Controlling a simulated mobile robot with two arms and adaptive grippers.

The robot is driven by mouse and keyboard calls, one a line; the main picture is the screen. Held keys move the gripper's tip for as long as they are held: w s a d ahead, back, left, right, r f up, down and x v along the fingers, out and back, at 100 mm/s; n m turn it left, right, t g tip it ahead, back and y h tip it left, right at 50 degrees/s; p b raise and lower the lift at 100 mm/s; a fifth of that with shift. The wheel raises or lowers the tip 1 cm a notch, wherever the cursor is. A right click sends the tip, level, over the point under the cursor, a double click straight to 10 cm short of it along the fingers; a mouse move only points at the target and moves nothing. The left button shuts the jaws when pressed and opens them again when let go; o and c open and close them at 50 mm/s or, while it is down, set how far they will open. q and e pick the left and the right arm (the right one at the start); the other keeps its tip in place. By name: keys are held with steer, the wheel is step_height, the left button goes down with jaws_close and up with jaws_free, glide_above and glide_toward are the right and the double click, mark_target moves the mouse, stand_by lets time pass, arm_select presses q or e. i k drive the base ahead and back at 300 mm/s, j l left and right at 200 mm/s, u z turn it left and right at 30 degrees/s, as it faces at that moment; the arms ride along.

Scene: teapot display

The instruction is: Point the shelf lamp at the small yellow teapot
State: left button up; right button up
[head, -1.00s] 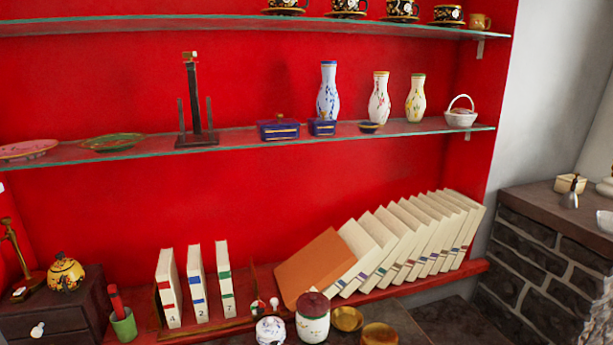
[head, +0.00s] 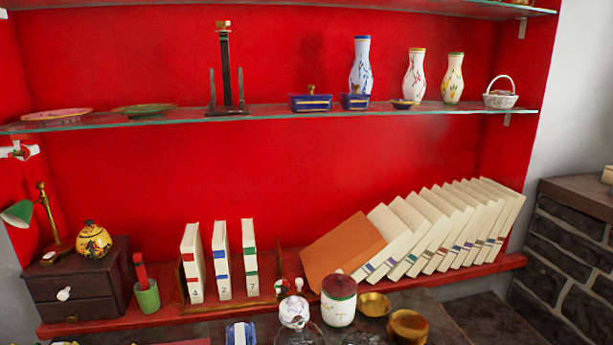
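The shelf lamp has a brass stem (head: 49,217) and a green shade (head: 18,213), and stands on a small dark drawer cabinet at the far left of the head view. The shade hangs on the left side of the stem, away from the teapot, near the picture's left edge. The small yellow teapot (head: 93,241), round with dark and red decoration, sits on the same cabinet just right of the lamp, apart from its shade. Neither of my grippers is in view.
The dark cabinet (head: 75,288) has pale knobs. Right of it stand a green cup (head: 147,297), upright numbered books (head: 222,262), a lidded jar (head: 338,302) and leaning books (head: 440,235). A glass shelf (head: 160,119) with plates and vases runs above. A white fitting (head: 18,151) is on the left wall.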

mark_target(19, 215)
steer(key=u, duration=1.65)
